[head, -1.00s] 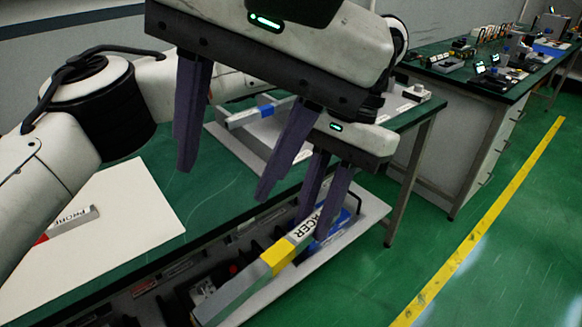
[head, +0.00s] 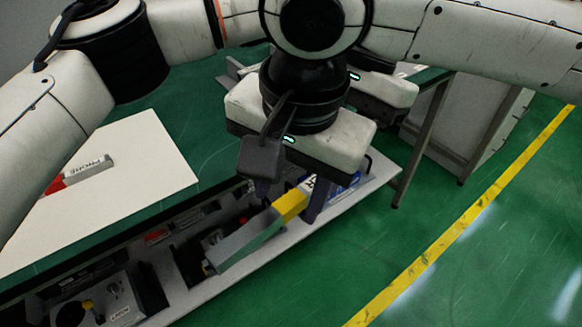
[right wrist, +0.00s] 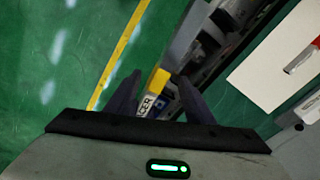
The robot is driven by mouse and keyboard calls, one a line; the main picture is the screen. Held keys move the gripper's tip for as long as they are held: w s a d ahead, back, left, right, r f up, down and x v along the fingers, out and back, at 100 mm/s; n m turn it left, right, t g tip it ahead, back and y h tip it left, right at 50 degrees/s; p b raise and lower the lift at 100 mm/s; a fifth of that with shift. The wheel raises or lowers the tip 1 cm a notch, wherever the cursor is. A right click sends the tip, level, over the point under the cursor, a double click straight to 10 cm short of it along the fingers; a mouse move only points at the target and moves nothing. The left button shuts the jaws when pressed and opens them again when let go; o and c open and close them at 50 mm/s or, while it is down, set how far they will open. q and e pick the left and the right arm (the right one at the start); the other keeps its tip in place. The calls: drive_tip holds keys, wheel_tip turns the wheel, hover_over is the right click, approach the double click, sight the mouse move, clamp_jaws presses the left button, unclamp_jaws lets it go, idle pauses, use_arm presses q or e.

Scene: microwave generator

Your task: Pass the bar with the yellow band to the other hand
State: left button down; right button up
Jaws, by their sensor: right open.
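The bar with the yellow band (head: 291,205) is a long grey bar with a white lettered label beyond the band. It slants over the parts tray (head: 197,297). My right gripper (head: 290,198) is open, its dark fingers on either side of the bar near the band and label. In the right wrist view the bar (right wrist: 159,82) runs between the spread fingertips. My left gripper (head: 385,92) is behind the right one. Its fingers are hidden now; a second ago they closed around the labelled end.
A white board (head: 150,140) at the left carries a bar marked PROBE (head: 88,172) with a red end. A small box with knobs (head: 103,300) stands in the tray. Green floor with a yellow line (head: 462,237) is free at the right.

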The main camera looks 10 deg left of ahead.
drive_tip(key=shift+a+f, duration=0.1)
drive_tip(key=shift+f, duration=0.45)
clamp_jaws()
use_arm(q)
drive_tip(key=c, duration=1.5)
unclamp_jaws()
drive_tip(key=shift+d, duration=0.1)
drive_tip(key=shift+c, duration=0.2)
use_arm(e)
drive_tip(key=shift+r, duration=0.1)
drive_tip(key=shift+a, duration=0.1)
